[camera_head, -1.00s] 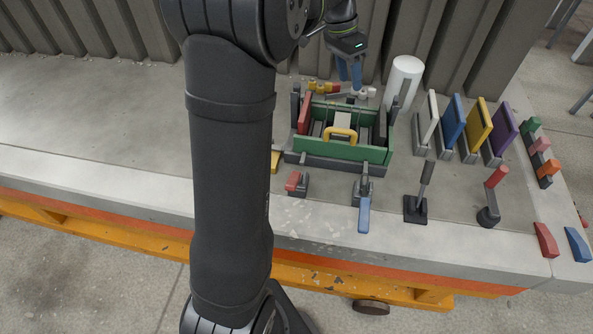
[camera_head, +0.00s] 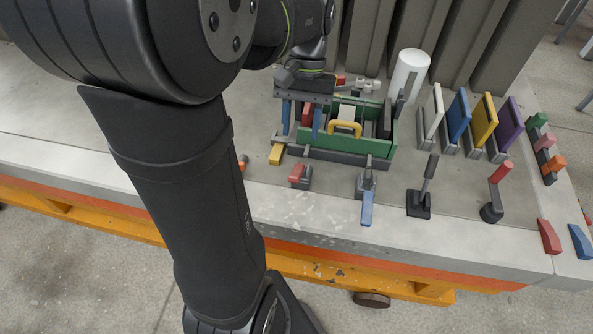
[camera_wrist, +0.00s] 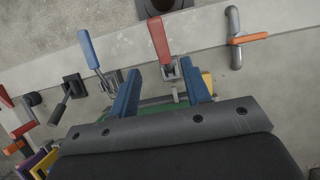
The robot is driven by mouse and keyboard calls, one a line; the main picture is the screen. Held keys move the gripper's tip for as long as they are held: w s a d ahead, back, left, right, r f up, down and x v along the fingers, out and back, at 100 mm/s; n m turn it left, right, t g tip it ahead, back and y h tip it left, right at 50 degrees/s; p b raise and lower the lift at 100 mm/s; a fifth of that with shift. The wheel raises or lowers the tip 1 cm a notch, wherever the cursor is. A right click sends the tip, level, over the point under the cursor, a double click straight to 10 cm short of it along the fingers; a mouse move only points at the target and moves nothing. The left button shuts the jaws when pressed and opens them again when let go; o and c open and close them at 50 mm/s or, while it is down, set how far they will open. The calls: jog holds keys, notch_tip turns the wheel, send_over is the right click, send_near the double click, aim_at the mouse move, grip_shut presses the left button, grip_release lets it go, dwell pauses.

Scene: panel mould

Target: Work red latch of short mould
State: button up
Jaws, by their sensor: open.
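The short mould (camera_head: 345,153) is a green-walled box on a grey base with a yellow handle across it. Its red latch (camera_head: 296,171) stands on the table at the front left of the mould. In the wrist view the red latch handle (camera_wrist: 158,40) points away from the mould, its metal base between and beyond the fingertips. My gripper (camera_head: 300,134) is open and empty, its two blue fingers pointing down over the mould's left end. The fingers also show in the wrist view (camera_wrist: 161,68). The gripper hides part of the mould's left end.
A blue latch (camera_head: 367,207) stands right of the red one. Farther right are a black lever (camera_head: 427,178), a red-topped lever (camera_head: 500,172) and upright coloured panels. A yellow block (camera_head: 276,154) lies left of the mould.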

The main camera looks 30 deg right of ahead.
aim_at(297, 170)
jog(key=x, duration=1.2)
jog(key=shift+d, duration=0.1)
jog(key=shift+c, duration=0.2)
jog(key=shift+w, duration=0.1)
grip_shut()
